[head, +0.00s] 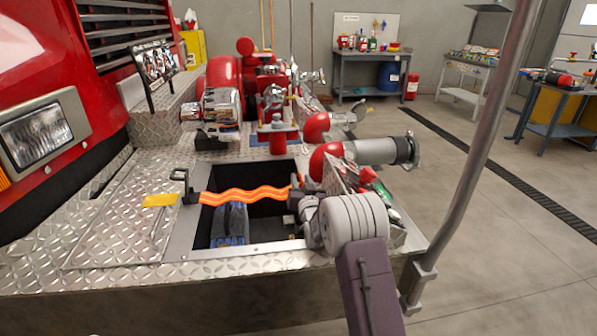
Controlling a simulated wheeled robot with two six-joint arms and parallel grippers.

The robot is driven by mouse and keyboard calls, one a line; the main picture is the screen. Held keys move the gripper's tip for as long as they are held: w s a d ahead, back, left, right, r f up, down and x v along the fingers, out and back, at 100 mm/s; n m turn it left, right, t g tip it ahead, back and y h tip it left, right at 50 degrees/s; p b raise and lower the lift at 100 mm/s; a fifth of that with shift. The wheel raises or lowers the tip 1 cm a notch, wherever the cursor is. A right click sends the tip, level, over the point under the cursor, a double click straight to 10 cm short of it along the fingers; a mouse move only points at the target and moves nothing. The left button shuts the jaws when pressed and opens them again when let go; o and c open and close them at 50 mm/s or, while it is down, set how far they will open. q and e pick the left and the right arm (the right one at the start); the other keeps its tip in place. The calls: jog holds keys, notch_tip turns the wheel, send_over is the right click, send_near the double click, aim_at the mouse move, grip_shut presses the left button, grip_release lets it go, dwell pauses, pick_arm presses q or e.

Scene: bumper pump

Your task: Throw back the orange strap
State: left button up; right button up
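The orange strap (245,194) lies wavy across the open compartment in the diamond-plate bumper. Its left end meets a black buckle (189,190) at the left rim, with a yellow tab (160,200) lying beyond on the plate. My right gripper (296,195) is at the strap's right end, over the right side of the compartment. The wrist hides part of it, so whether the fingers hold the strap is unclear. My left gripper is not in view.
A dark blue item (230,222) sits in the compartment (215,259) below the strap. Red pump fittings (277,137) and a capped pipe (372,151) stand behind it. A grey upright pole (478,130) rises at the right corner.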

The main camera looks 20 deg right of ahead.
aim_at(299, 175)
jog(key=x, duration=0.4)
jog(key=shift+w+d+b, duration=0.15)
jog(key=shift+w+b, duration=0.2)
jog(key=shift+r, duration=0.1)
grip_shut()
dwell(1.0)
